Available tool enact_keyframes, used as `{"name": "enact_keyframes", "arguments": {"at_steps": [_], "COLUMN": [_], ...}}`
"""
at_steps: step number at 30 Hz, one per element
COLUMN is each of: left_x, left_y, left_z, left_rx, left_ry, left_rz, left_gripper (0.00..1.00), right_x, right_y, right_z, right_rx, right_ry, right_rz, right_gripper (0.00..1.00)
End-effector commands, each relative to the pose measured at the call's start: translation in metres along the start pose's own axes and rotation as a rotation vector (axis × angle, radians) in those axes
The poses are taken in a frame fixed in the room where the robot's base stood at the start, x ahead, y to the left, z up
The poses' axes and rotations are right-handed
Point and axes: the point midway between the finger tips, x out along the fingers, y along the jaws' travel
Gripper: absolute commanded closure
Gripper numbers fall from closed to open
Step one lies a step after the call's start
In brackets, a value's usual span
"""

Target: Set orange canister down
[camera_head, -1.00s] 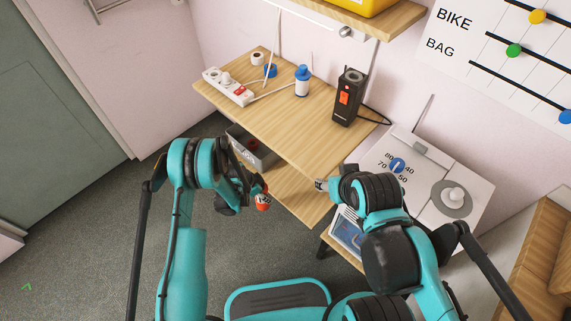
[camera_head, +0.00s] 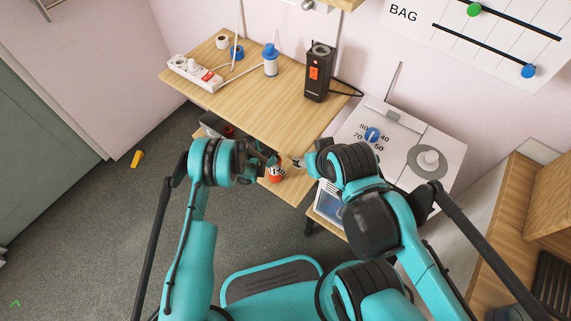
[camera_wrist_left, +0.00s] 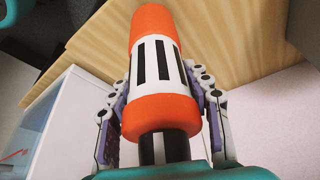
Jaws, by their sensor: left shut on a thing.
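The orange canister (camera_head: 277,174) has a white middle band with dark stripes. My left gripper (camera_head: 271,163) is shut around it, over the lower wooden shelf (camera_head: 298,188) in the head view. In the left wrist view the canister (camera_wrist_left: 155,65) fills the middle, with the left gripper's fingers (camera_wrist_left: 160,88) on both sides. Its far end shows against a wooden surface. I cannot tell whether it touches the shelf. My right gripper (camera_head: 299,162) is close to the right of the canister, small and partly hidden by its own arm.
The upper wooden table (camera_head: 250,100) holds a power strip (camera_head: 193,72), a blue-capped bottle (camera_head: 270,62) and a black device (camera_head: 320,75). A white dial unit (camera_head: 400,140) stands right. A yellow object (camera_head: 137,158) lies on the floor.

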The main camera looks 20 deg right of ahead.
Motion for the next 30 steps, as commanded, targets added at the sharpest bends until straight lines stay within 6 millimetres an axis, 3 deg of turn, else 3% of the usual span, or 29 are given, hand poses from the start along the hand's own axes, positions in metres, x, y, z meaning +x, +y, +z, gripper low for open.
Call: {"name": "enact_keyframes", "arguments": {"at_steps": [5, 10, 13, 24, 25, 27, 30], "left_x": [0.005, 0.018, 0.030, 0.031, 0.032, 0.031, 0.031], "left_y": [0.001, 0.001, 0.000, 0.000, 0.000, 0.000, 0.000], "left_z": [-0.013, -0.039, -0.031, -0.031, -0.030, -0.030, -0.030], "left_rx": [0.003, 0.004, 0.000, 0.000, 0.000, 0.000, 0.001], "left_ry": [0.001, 0.001, 0.001, 0.001, 0.000, 0.000, 0.000], "left_rz": [0.000, 0.001, 0.000, 0.000, 0.000, 0.000, 0.000], "left_gripper": [1.00, 1.00, 1.00, 1.00, 0.49, 0.31, 0.31], "right_x": [0.004, 0.012, 0.019, 0.017, 0.017, 0.017, 0.018], "right_y": [0.000, 0.000, 0.000, 0.000, 0.000, 0.000, 0.000], "right_z": [0.003, 0.009, 0.014, 0.012, 0.012, 0.012, 0.012], "right_rx": [0.000, 0.000, 0.000, 0.000, 0.000, 0.000, 0.000], "right_ry": [0.000, 0.000, 0.000, 0.000, 0.000, 0.000, 0.000], "right_rz": [0.000, 0.000, 0.000, 0.000, 0.000, 0.000, 0.000], "right_gripper": [0.50, 0.50, 0.50, 0.50, 0.50, 0.50, 0.50]}}
